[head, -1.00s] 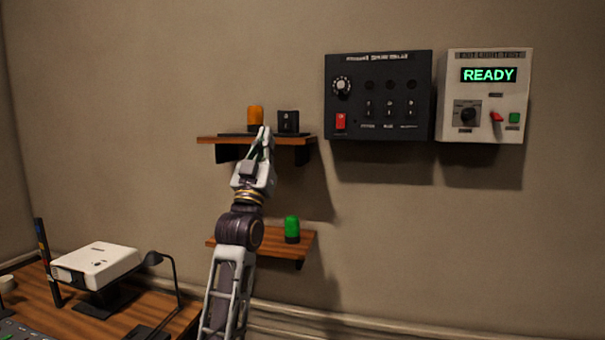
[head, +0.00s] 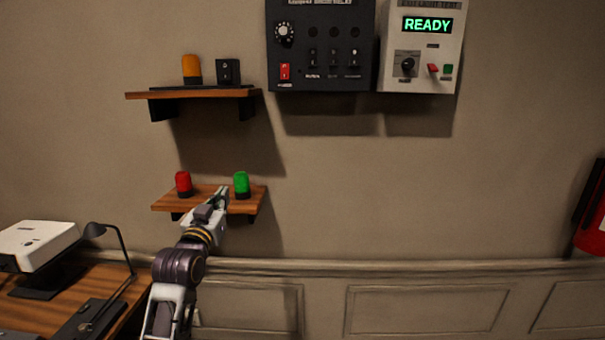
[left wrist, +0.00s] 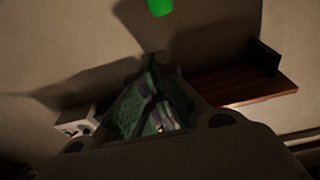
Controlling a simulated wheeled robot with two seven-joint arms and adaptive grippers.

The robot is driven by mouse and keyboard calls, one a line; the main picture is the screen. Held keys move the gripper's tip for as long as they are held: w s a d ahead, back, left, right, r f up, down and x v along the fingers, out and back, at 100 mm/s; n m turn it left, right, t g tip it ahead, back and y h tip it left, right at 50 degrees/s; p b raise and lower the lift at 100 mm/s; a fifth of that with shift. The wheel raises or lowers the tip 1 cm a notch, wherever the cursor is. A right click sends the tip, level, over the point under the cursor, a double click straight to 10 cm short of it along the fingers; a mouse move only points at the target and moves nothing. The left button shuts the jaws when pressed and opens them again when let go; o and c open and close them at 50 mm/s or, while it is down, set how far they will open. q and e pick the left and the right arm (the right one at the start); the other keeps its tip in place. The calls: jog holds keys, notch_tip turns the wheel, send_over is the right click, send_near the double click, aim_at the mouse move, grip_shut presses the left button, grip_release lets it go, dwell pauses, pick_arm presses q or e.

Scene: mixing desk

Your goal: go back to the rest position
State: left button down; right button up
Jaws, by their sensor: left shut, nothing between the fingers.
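My left gripper (head: 221,197) is shut and empty. In the head view it shows in front of the lower wooden shelf (head: 170,202), between a red lamp (head: 183,183) and a green lamp (head: 241,184) that stand on that shelf. I cannot tell whether it touches the shelf. The left wrist view shows part of a green lamp (left wrist: 160,7) at its top edge and a wooden shelf (left wrist: 245,86) at right. My right gripper is in no view.
The upper shelf (head: 140,95) holds an orange lamp (head: 192,69) and a black switch box (head: 228,72). A black panel (head: 320,60) and a white READY box (head: 420,70) hang on the wall. A projector (head: 38,243) and a desk lamp (head: 95,230) are at lower left. A red extinguisher (head: 592,225) is at right.

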pick_arm(q)
jog(key=s+f+g, duration=0.4)
jog(key=s+f, duration=0.2)
jog(key=f, duration=0.6)
jog(key=s+f+g, duration=0.4)
jog(key=s+f, duration=0.2)
jog(key=f, duration=0.7)
jog(key=s+f+g+y, duration=0.1)
jog(key=s+f+g, duration=0.2)
jog(key=s+f, duration=0.35)
jog(key=s+a+f+g, duration=0.1)
jog(key=s+f+g, duration=0.2)
jog(key=s, duration=0.6)
jog(key=s+f+g+y, duration=0.1)
jog(key=s+f+g, duration=0.1)
jog(key=s+f, duration=0.45)
jog(key=s+f+g, duration=0.1)
jog(key=s+f, duration=0.1)
jog(key=f, duration=1.4)
jog(key=s+f+g, duration=0.1)
jog(key=s+f, duration=0.1)
jog(key=f, duration=1.3)
jog(key=s+a+f, duration=0.2)
jog(key=s+f, duration=0.8)
jog(key=s, duration=0.1)
jog(key=s+a+f, duration=0.2)
jog(key=s+f, duration=0.8)
jog(key=s, duration=0.1)
jog(key=shift+m+g, duration=0.4)
